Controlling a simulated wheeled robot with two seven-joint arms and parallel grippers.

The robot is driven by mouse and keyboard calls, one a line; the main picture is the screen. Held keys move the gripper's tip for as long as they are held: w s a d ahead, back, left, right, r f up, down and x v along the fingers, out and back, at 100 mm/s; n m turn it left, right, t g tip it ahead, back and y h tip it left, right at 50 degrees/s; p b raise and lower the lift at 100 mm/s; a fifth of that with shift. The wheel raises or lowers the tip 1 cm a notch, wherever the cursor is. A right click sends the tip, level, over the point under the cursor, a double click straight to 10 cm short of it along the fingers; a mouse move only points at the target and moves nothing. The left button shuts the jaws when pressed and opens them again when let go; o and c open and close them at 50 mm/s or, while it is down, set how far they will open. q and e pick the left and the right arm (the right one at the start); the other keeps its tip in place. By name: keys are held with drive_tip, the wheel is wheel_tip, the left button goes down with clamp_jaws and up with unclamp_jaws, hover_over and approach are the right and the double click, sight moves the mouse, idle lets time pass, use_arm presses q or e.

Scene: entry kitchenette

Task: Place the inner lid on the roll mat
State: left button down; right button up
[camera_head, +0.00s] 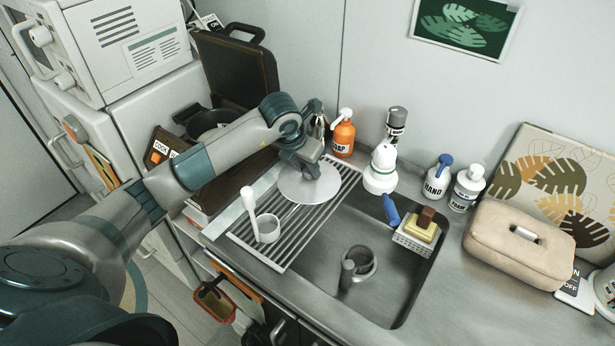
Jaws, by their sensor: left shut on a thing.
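The inner lid (304,192) is a pale, flat round disc over the far part of the roll mat. The roll mat (262,257) is a rack of grey slats lying across the left side of the sink. My left gripper (313,172) is shut on the lid from above, at its upper right part. The gripper hides part of the lid. I cannot tell whether the lid touches the slats or is just above them. My right gripper is not in view.
A white cup with a ladle-like handle (267,229) stands on the near part of the mat. The sink basin (325,300) holds a grey cup-like piece.

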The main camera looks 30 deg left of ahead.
sight(305, 173)
use_arm(q)
drive_tip(key=shift+f+p, duration=0.65)
drive_tip(key=shift+f, duration=1.2)
drive_tip(key=shift+f, duration=0.1)
drive_tip(key=c, duration=1.4)
unclamp_jaws()
drive_tip(key=shift+r, duration=0.2)
drive_tip(key=shift+s+r, duration=0.1)
drive_tip(key=shift+r, duration=0.05)
drive_tip(key=b+v, duration=0.3)
drive_tip(key=v, duration=0.8)
drive_tip(key=shift+s+r, duration=0.15)
drive_tip(key=shift+r, duration=0.05)
